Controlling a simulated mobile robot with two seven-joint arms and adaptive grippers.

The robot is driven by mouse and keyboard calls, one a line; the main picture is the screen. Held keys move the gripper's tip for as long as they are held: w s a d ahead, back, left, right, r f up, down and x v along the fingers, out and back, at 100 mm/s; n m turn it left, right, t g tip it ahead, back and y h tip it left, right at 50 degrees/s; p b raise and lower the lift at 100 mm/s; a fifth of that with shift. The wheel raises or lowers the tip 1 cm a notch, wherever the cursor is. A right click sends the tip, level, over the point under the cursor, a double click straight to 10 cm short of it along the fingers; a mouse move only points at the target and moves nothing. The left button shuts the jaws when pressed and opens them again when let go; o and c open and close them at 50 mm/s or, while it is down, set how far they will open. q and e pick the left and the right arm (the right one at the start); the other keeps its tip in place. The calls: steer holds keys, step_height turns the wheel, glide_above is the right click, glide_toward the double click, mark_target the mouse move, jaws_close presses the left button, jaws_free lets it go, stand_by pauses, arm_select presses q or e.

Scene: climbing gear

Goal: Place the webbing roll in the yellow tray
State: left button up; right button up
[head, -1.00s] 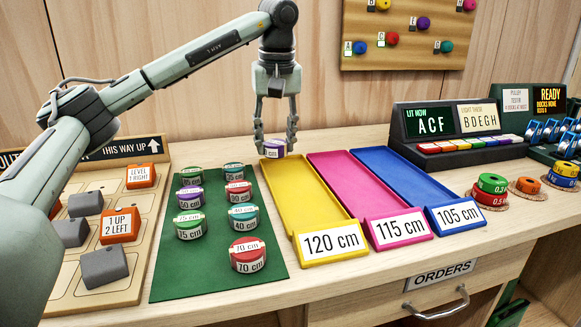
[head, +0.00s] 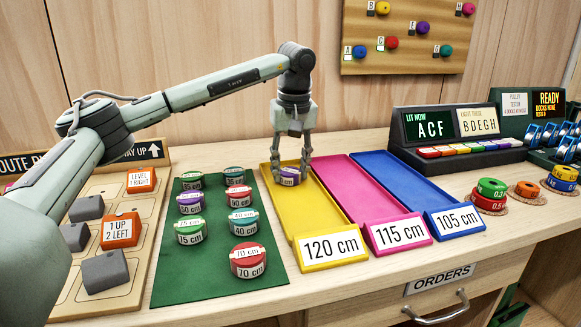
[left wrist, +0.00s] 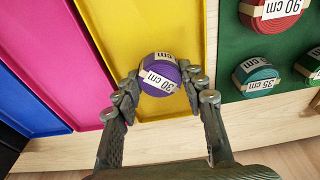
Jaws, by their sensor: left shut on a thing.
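A purple webbing roll (left wrist: 158,72) with a cream band reading 30 cm sits between the fingers of my left gripper (left wrist: 160,82). In the head view the purple roll (head: 289,177) is low inside the far part of the yellow tray (head: 303,225), labelled 120 cm. My left gripper (head: 291,168) points down and is shut on it. Whether the roll touches the tray floor cannot be told. In the left wrist view the yellow tray (left wrist: 120,30) lies under the roll. My right gripper is not in view.
A green mat (head: 215,265) with several webbing rolls lies left of the yellow tray. A pink tray (head: 350,195) and a blue tray (head: 405,185) stand to its right. A wooden board (head: 150,205) with grey and orange blocks is at far left. The wall stands behind.

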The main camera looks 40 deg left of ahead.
mark_target(293, 174)
arm_select(q)
steer(key=o, duration=1.2)
steer(key=shift+c, duration=0.2)
step_height(293, 174, up, 12)
steer(key=s+d, duration=0.1)
steer(key=shift+d+p, duration=0.15)
steer(key=shift+p, duration=0.25)
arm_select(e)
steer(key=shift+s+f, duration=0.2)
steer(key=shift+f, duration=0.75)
arm_select(q)
steer(key=shift+r, duration=0.1)
